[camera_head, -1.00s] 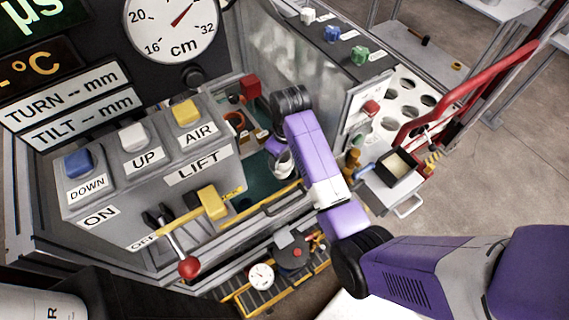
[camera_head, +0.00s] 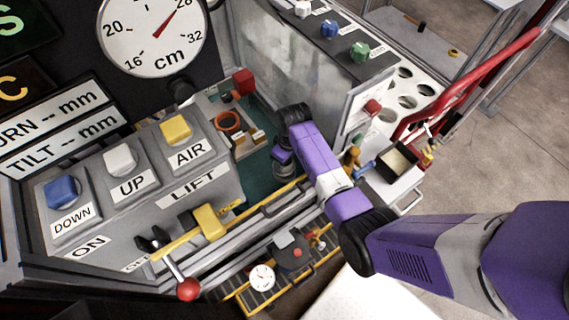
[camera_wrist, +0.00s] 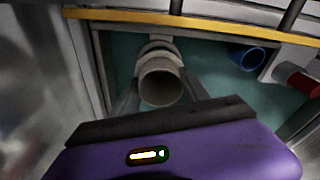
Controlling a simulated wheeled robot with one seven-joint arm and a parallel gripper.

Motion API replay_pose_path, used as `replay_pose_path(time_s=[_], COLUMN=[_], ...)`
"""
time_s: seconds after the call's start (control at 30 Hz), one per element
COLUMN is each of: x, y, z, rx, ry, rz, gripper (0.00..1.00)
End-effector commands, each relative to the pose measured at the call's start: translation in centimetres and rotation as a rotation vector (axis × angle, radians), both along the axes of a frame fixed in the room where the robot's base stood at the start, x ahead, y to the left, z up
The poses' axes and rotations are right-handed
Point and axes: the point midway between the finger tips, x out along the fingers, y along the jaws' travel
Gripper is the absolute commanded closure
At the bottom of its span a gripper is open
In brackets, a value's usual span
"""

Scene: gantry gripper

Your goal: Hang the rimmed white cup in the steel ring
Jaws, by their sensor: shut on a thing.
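In the wrist view a pale, grey-looking round cup (camera_wrist: 160,88) sits between the two fingers of my gripper (camera_wrist: 159,92), its round open end facing the camera. My gripper is shut on it. A lighter rounded band (camera_wrist: 158,48) shows just beyond the cup; I cannot tell whether it is the cup's rim or the steel ring. In the head view my gripper (camera_head: 285,172) reaches down into the machine's green-floored bay, and the cup is hidden there. I cannot pick out the steel ring for certain in either view.
A yellow rail (camera_head: 262,212) runs along the bay's front edge. An orange ring (camera_head: 229,121) and a red block (camera_head: 244,82) lie left of my arm. A clear panel (camera_head: 290,70) stands behind. The wrist view shows a blue round thing (camera_wrist: 247,57) and a red cylinder (camera_wrist: 299,78) at right.

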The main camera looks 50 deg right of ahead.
Motion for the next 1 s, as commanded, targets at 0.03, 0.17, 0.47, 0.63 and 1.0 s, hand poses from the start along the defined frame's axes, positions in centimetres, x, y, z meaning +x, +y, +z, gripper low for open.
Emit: replay_pose_path(time_s=[0.03,0.17,0.47,0.63,1.0], x=[0.0,0.0,0.0,0.0,0.0], y=[0.0,0.0,0.0,0.0,0.0], z=[-0.9,-2.3,-2.6,-2.9,-2.8], rx=[0.001,0.001,0.0,0.0,0.0], ry=[0.002,0.001,-0.001,0.0,0.0], rz=[0.0,0.0,0.0,0.0,0.0], gripper=[0.96,0.96,0.96,0.43,0.25])
